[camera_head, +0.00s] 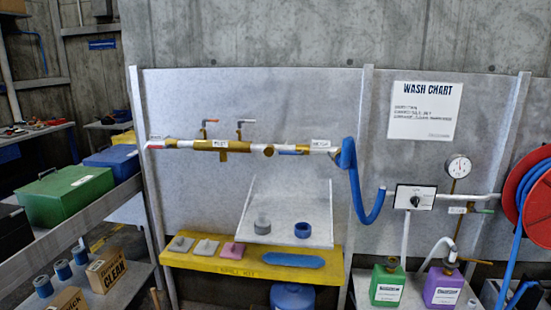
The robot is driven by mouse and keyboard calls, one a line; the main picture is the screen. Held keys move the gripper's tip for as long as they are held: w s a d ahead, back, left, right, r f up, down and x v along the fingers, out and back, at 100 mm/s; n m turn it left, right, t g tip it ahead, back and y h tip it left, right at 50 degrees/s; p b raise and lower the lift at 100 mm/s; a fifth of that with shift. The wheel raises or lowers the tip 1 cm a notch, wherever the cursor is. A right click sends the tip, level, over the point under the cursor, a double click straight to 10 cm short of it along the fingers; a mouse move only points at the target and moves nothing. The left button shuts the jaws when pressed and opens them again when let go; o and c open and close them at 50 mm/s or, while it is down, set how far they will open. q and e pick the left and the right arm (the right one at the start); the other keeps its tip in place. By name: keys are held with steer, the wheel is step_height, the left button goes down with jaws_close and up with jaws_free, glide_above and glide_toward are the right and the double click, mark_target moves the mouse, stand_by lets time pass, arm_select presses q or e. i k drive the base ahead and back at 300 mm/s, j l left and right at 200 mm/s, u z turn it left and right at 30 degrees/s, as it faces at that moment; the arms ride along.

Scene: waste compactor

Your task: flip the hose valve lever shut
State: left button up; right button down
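A white and brass pipe (185,145) runs across the grey back panel in the head view. A blue hose (358,193) hangs from the pipe's right end in a loop. The small labels are too blurred to tell which lever is the hose valve's. Neither of my grippers is in view.
A yellow shelf (240,262) under the pipe holds several blocks and a blue pad. A green bottle (388,283) and a purple bottle (442,287) stand at right, below a dial box (415,198). A red hose reel (535,195) is far right. A green box (65,196) is left.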

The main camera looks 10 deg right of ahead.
mark_target(302, 152)
steer(key=i+l+u, duration=0.65)
steer(key=i+l, duration=0.15)
steer(key=i+l+u, duration=0.35)
steer(key=l, duration=0.2)
